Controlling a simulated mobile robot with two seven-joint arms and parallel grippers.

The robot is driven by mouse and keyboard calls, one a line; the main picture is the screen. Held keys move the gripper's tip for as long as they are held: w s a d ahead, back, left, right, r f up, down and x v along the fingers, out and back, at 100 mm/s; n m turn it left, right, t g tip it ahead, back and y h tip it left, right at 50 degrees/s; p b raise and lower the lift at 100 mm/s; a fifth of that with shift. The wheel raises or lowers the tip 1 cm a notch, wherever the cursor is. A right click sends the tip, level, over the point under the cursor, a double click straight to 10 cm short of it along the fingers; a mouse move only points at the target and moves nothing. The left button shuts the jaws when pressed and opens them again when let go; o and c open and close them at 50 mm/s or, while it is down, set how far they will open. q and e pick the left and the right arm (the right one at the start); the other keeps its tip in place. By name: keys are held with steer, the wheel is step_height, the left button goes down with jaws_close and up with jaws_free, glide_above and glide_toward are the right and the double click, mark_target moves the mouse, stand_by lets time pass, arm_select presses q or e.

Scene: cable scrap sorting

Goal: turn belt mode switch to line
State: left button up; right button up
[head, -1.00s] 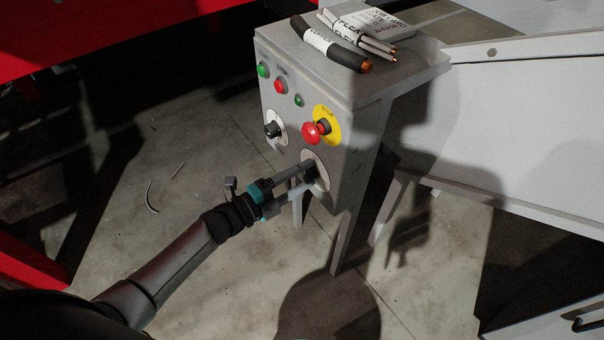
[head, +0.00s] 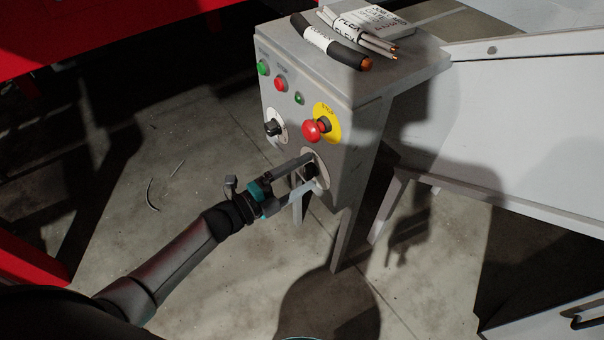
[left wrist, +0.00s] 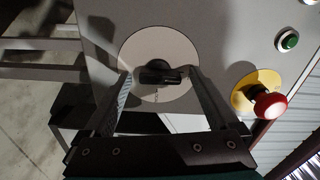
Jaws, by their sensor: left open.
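The control box (head: 345,150) stands on legs, its sloped front panel facing left. Low on the panel is a black rotary switch (head: 309,172) on a pale round plate; the left wrist view shows its knob (left wrist: 160,73) on the white disc (left wrist: 150,48). Any lettering on the plate is too small to read. My left gripper (head: 304,174) is open, with one finger on each side of the knob. In the left wrist view the fingers (left wrist: 160,85) stand apart from the knob, with gaps on both sides. My right gripper is not in view.
A red stop button (head: 313,131) on a yellow plate sits just above the switch. Another black knob (head: 272,128) is to its upper left, with green and red buttons above. Cable pieces (head: 331,42) lie on the box top. A pale chute (head: 520,120) is at right.

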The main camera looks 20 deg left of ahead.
arm_select(q)
steer(key=shift+s+a, duration=0.25)
steer(key=shift+s, duration=0.05)
steer(key=p+v, duration=0.2)
steer(key=v, duration=1.2)
steer(key=shift+s+a, duration=0.15)
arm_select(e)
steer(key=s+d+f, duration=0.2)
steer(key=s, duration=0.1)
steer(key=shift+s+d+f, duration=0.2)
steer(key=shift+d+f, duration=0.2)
arm_select(q)
steer(key=shift+p, duration=0.3)
